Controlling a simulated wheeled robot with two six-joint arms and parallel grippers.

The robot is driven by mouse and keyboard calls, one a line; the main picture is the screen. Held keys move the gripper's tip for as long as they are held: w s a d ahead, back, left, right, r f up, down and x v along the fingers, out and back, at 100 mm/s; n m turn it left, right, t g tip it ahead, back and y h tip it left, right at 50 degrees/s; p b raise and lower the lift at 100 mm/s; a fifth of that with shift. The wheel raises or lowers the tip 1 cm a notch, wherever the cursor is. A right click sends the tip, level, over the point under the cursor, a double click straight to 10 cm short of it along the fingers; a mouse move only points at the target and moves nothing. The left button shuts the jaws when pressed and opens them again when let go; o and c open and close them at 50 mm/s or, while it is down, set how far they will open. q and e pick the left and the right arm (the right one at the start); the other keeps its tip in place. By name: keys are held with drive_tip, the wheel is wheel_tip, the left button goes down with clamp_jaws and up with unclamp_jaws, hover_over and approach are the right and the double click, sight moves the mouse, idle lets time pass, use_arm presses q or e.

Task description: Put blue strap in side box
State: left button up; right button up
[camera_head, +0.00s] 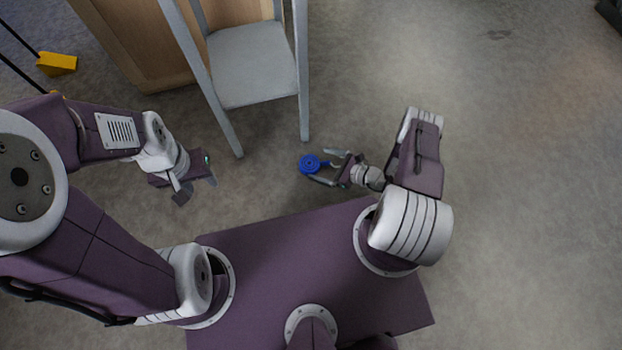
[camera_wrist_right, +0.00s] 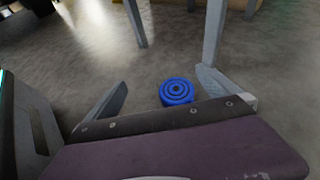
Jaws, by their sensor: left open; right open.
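The blue strap (camera_head: 310,164) is a round coil lying on the grey floor in front of the grey chair. It also shows in the right wrist view (camera_wrist_right: 177,91), just past the jaw bar and between the two fingers, nearer the right-hand one. My right gripper (camera_head: 325,167) is open and empty, with its fingers pointing at the coil. Whether a finger touches the coil cannot be told. My left gripper (camera_head: 196,190) is open and empty, well to the left of the coil. The side box cannot be made out for certain.
A grey chair (camera_head: 251,65) stands behind the coil, its legs close to both grippers. A wooden cabinet (camera_head: 150,50) stands behind the chair at the left. A yellow object (camera_head: 57,64) is at the far left. The floor on the right is clear.

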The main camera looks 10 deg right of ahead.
drive_tip(key=m+t+h+b, duration=0.1)
drive_tip(key=m+b, duration=0.1)
approach(312, 165)
drive_tip(key=shift+w+a+f, duration=0.1)
drive_tip(key=shift+w+a, duration=0.15)
drive_tip(key=shift+a, duration=0.25)
drive_tip(key=shift+w+a+f, duration=0.1)
drive_tip(key=shift+w+a, duration=0.2)
drive_tip(key=shift+a, duration=0.15)
drive_tip(key=shift+d+f+t, duration=0.1)
drive_tip(key=shift+t, duration=0.2)
drive_tip(key=b+x, duration=0.2)
drive_tip(key=x, duration=0.1)
drive_tip(key=shift+s+f, duration=0.1)
drive_tip(key=shift+f, duration=0.15)
drive_tip(key=shift+w+h, duration=0.3)
drive_tip(key=shift+w+a, duration=0.1)
drive_tip(key=shift+a, duration=0.2)
drive_tip(key=b+x, duration=0.4)
drive_tip(key=b, duration=0.1)
drive_tip(key=shift+w+d+f, duration=0.1)
drive_tip(key=shift+w+f, duration=0.1)
drive_tip(key=shift+f, duration=0.3)
drive_tip(key=shift+w, duration=0.25)
use_arm(q)
wheel_tip(312, 165, down, 11)
drive_tip(key=shift+f, duration=0.2)
use_arm(e)
drive_tip(key=shift+r, duration=0.2)
